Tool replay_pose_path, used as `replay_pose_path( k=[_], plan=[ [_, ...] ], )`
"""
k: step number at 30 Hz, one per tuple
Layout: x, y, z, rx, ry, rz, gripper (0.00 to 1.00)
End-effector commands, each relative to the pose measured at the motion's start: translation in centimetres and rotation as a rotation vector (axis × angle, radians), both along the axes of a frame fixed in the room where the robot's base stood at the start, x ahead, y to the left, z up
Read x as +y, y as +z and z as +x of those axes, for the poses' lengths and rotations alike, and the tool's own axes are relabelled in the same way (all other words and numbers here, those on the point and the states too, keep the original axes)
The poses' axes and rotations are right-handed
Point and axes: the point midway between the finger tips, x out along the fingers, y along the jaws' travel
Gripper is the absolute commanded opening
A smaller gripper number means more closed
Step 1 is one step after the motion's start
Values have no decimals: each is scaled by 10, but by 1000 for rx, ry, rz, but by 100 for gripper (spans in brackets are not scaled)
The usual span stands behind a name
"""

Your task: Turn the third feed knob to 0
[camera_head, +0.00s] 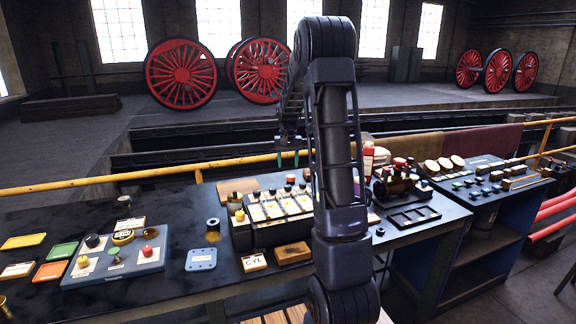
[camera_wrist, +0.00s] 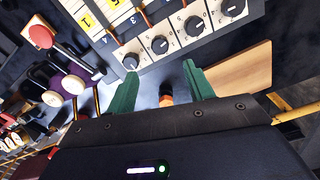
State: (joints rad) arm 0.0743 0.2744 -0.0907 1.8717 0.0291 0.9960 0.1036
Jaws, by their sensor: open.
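The feed panel (camera_head: 268,236) stands on the dark bench with a row of white cards and several dark knobs along its far edge. In the wrist view the row of round black knobs with white pointer marks runs diagonally; one knob (camera_wrist: 159,45) lies just beyond the space between my fingertips, with another knob (camera_wrist: 194,25) to its right. The knob numbering is too small to tell which is third. My gripper (camera_wrist: 158,78) has two green fingers, spread apart and empty. In the head view my gripper (camera_head: 288,160) hangs above and behind the panel's far edge, apart from the knobs.
A wooden board (camera_wrist: 235,82) lies beside the panel. An orange-topped cylinder (camera_wrist: 166,97) shows between my fingers, below the knob row. Red-topped fittings (camera_head: 398,165) stand right of the panel. A yellow rail (camera_head: 130,175) runs behind the bench.

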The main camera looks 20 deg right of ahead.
Motion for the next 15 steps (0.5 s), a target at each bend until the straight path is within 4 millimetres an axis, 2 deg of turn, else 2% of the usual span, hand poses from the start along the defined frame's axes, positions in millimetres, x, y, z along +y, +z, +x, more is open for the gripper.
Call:
replay_pose_path(
  k=[5,15],
  plan=[
    [0,0,0,0,5,0,52],
    [0,-5,1,3,126,1,52]
  ],
)
